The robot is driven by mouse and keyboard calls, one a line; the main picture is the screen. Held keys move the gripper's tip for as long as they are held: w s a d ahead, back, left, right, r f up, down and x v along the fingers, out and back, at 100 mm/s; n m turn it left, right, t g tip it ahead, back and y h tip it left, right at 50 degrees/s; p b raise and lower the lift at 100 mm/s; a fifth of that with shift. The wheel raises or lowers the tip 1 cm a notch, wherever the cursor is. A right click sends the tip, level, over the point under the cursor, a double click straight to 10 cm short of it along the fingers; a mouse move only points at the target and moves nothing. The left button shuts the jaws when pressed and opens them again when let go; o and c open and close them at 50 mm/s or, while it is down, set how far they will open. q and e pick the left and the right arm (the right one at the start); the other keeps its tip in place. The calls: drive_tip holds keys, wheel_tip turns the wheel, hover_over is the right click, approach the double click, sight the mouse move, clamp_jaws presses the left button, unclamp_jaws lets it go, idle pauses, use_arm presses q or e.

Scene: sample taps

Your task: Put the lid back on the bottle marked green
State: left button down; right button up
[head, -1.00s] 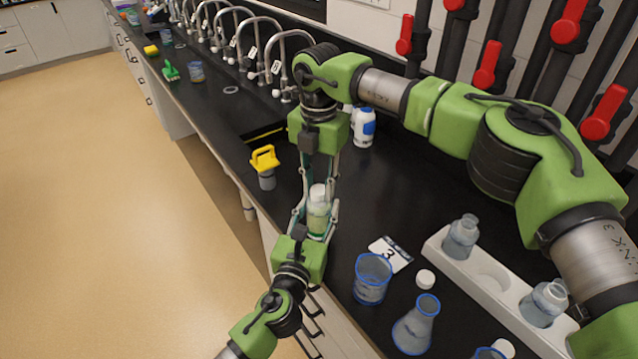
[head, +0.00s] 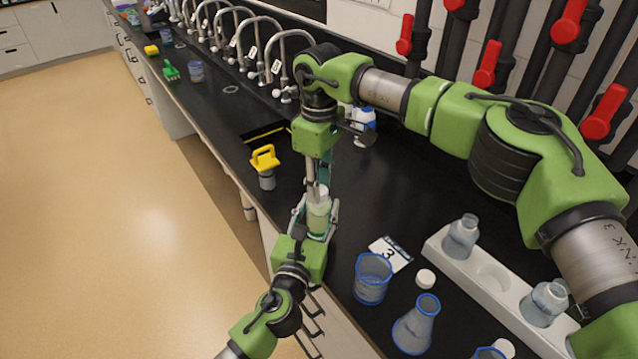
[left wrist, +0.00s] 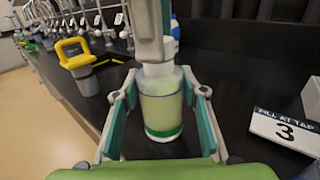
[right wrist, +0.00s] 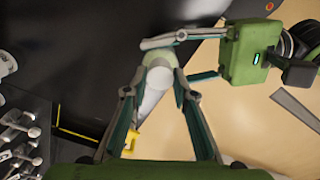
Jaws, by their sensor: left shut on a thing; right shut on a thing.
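The bottle with the green band (head: 318,218) is upright, with pale liquid inside. It also shows in the left wrist view (left wrist: 162,105). My left gripper (head: 317,232) is shut around its body from the front. My right gripper (head: 318,186) points down from above and is shut on the white lid (left wrist: 158,69) at the bottle's mouth. The lid appears in line with the neck and touching it; whether it is fully seated I cannot tell. The right fingers hide part of the lid. In the right wrist view the bottle's shoulder (right wrist: 160,60) shows beyond the right fingers.
A loose white cap (head: 425,279) lies near the number 3 card (head: 390,254). A blue-rimmed beaker (head: 372,280) and flask (head: 416,325) stand close by. A white rack (head: 447,255) holds bottles at the right. A yellow-handled item (head: 265,165) stands at the left; taps line the back.

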drive_tip(key=shift+w, duration=0.1)
drive_tip(key=o, duration=0.7)
drive_tip(key=shift+r, duration=2.25)
drive_tip(key=shift+c, duration=0.2)
